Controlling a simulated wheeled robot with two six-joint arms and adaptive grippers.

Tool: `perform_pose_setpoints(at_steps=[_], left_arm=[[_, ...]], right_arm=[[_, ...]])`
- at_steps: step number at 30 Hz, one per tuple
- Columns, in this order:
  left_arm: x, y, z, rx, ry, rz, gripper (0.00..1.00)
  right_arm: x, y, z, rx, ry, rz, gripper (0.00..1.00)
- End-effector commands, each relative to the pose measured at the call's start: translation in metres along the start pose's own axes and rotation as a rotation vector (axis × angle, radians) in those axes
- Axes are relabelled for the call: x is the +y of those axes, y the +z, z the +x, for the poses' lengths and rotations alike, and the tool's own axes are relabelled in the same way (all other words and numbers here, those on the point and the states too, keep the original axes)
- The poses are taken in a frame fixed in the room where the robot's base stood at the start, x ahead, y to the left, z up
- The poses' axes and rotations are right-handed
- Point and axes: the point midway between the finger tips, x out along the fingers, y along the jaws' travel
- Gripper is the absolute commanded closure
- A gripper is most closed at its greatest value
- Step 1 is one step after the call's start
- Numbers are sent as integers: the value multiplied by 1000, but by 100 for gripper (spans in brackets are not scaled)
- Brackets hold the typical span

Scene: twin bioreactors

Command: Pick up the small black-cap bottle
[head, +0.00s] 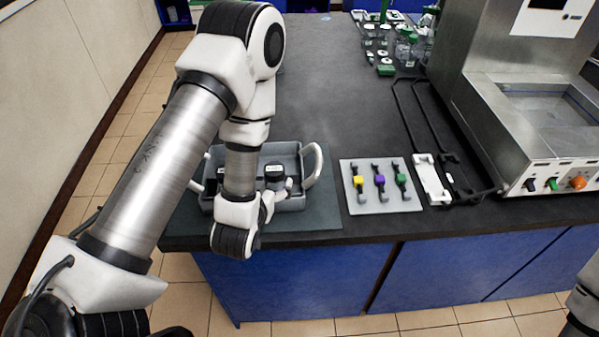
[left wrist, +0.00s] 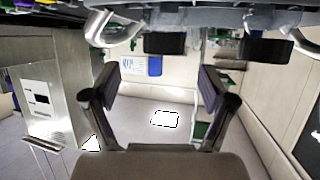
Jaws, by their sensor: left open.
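The grey tray (head: 290,204) with white handles sits at the bench's front left. A black-cap bottle (head: 274,172) stands inside it, its body largely hidden. My left gripper (head: 281,189) is at the tray, just in front of this bottle and partly hidden by my wrist. The left wrist view appears upside down. There, my left gripper (left wrist: 157,80) has its fingers apart with nothing between the tips. A black cap (left wrist: 165,43) lies beyond the gap, and a wider-looking black cap (left wrist: 267,50) is off to the right. My right gripper is out of view.
Right of the tray is a grey plate (head: 367,203) with yellow, purple and green clips. Farther right are a white holder (head: 432,180) and a steel bioreactor unit (head: 525,110). Glassware with green and white caps (head: 385,62) stands at the back. The middle bench (head: 325,90) is clear.

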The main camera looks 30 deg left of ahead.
Motion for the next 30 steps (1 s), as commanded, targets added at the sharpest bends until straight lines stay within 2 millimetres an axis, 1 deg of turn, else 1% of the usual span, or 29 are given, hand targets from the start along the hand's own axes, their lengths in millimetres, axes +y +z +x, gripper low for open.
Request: perform_pose_setpoints(at_steps=[1, 3, 6, 11, 14, 15, 16, 17, 18, 22, 28, 29, 30], left_arm=[[0, 9, 8, 3, -1, -2, 16], [0, 11, 15, 3, -1, -3, 16], [0, 10, 22, 2, 0, -3, 16], [0, 7, 28, 0, 2, -2, 16], [0, 10, 38, 2, 1, -3, 16], [0, 11, 43, 3, 2, -4, 16], [-1, 2, 46, -1, 1, -2, 16], [-1, -1, 51, -3, 0, -1, 16], [-1, 0, 59, -2, 1, -1, 16], [-1, 2, 74, -3, 2, 0, 16], [-1, 4, 75, -4, 3, 0, 16], [-1, 4, 75, -4, 3, 0, 27], [-1, 4, 75, -4, 3, 0, 41]], right_arm=[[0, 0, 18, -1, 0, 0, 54], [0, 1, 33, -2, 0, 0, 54], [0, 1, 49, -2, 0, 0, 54], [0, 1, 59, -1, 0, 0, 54], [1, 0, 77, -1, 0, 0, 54], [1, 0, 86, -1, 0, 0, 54], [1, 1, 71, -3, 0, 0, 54], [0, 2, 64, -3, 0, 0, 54], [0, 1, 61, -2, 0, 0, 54], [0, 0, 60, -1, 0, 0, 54], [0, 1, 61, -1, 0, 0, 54], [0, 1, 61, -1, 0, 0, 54], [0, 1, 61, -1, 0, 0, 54]])
